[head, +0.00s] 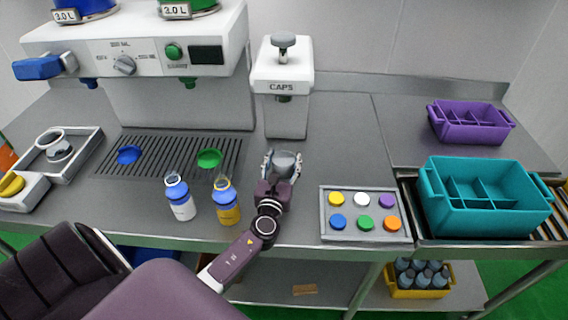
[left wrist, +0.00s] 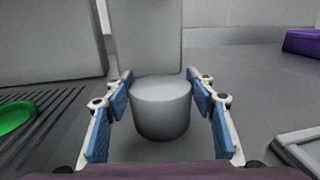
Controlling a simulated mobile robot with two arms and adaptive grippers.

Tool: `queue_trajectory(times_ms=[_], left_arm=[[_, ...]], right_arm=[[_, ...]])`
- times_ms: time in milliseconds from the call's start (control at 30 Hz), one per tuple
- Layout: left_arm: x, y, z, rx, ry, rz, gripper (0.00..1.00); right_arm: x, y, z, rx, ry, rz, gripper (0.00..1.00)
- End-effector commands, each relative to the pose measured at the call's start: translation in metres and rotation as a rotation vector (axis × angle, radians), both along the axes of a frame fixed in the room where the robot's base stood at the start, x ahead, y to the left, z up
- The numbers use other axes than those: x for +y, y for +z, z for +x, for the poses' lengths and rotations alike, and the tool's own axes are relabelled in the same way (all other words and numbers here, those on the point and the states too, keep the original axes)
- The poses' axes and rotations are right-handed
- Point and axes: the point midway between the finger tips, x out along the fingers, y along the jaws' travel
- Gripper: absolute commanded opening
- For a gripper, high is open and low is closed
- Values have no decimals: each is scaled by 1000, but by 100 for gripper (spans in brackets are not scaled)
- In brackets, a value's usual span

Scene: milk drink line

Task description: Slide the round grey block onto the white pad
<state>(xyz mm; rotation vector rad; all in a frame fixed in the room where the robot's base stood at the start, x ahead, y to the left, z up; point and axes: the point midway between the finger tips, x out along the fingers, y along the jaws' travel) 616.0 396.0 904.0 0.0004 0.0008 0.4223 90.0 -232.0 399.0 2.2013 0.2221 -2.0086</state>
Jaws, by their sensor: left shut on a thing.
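The round grey block (head: 286,164) stands at the counter's middle, below the caps dispenser. My left gripper (head: 283,160) is shut on it, one finger on each side. In the left wrist view, the block (left wrist: 162,108) sits upright between the blue finger pads of the left gripper (left wrist: 163,88). The white pad (head: 362,199) is a round disc in the top row of the grey panel, right of the block. Nothing covers it. My right gripper is not in view.
The grey panel (head: 324,215) holds several coloured discs around the white one. The caps dispenser (head: 284,85) stands behind the block. Two bottles (head: 180,202) stand left of my gripper. A teal crate (head: 487,215) is at the right. Bare counter lies between block and panel.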

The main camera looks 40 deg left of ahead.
Motion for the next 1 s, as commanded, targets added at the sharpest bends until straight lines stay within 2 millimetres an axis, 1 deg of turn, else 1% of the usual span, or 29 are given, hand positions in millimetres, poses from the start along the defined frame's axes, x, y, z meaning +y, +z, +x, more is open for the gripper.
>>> queue_trajectory(times_ms=[267, 633, 1000], left_arm=[[1, 1, 1, -2, 0, 1, 20], [20, 1, 26, -2, 1, 1, 20], [19, 0, 26, -1, 0, -1, 20]], right_arm=[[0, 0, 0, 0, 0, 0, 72], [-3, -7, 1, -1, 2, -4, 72], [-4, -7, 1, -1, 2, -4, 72]])
